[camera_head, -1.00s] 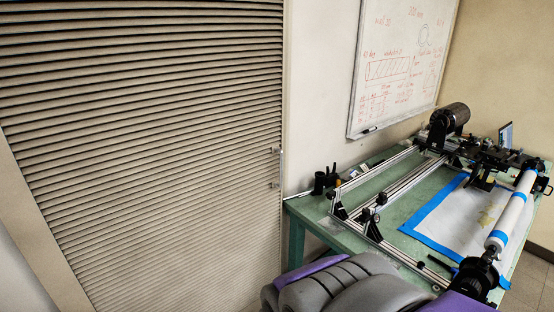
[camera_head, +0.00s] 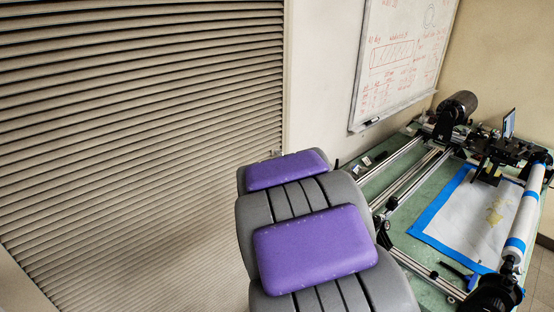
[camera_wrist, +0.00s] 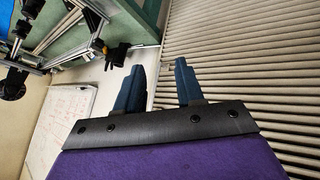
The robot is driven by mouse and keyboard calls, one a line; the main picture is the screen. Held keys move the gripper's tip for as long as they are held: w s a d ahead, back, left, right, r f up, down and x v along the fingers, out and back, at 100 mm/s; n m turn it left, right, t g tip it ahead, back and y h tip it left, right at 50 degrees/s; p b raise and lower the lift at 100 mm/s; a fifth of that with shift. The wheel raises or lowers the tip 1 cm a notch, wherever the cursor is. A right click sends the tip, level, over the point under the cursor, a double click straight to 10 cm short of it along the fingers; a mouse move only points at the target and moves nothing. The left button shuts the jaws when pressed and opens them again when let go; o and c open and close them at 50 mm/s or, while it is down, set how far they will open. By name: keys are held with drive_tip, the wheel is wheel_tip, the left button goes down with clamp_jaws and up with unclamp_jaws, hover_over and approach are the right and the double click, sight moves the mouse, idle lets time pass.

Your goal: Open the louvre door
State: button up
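The louvre door (camera_head: 130,130) with beige horizontal slats fills the left of the head view. A small metal handle (camera_head: 276,153) on its right edge shows only at its top; my purple-and-grey arm covers the rest. In the wrist view the slats of the louvre door (camera_wrist: 240,60) fill the right side. My gripper (camera_wrist: 160,67) has two blue fingers spread apart with nothing between them. It points toward the door's edge and the pale wall strip. My gripper is hidden behind my arm in the head view. I cannot tell whether it touches the door.
A green table (camera_head: 440,185) with a rail-mounted winding machine (camera_head: 405,165) stands to the right, close to my arm. A whiteboard (camera_head: 405,60) hangs on the wall above it. The floor before the door is mostly out of view.

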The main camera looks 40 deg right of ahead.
drive_tip(key=w+d+f+n+t+y+p, duration=0.1)
drive_tip(key=w+d+t+p, duration=0.1)
drive_tip(key=w+d+t, duration=0.3)
drive_tip(key=w+d+f+t+y+p, duration=0.1)
drive_tip(key=d+t+p, duration=0.15)
drive_tip(key=d, duration=0.45)
drive_tip(key=w+d+f+n+t+y+p, duration=0.1)
drive_tip(key=w+d+t+p, duration=0.1)
drive_tip(key=w+d+t, duration=0.3)
drive_tip(key=w+d+b, duration=0.2)
drive_tip(key=w, duration=1.3)
drive_tip(key=shift+w+d+f, duration=0.2)
drive_tip(key=shift+w+d, duration=0.05)
drive_tip(key=shift+w, duration=0.05)
clamp_jaws()
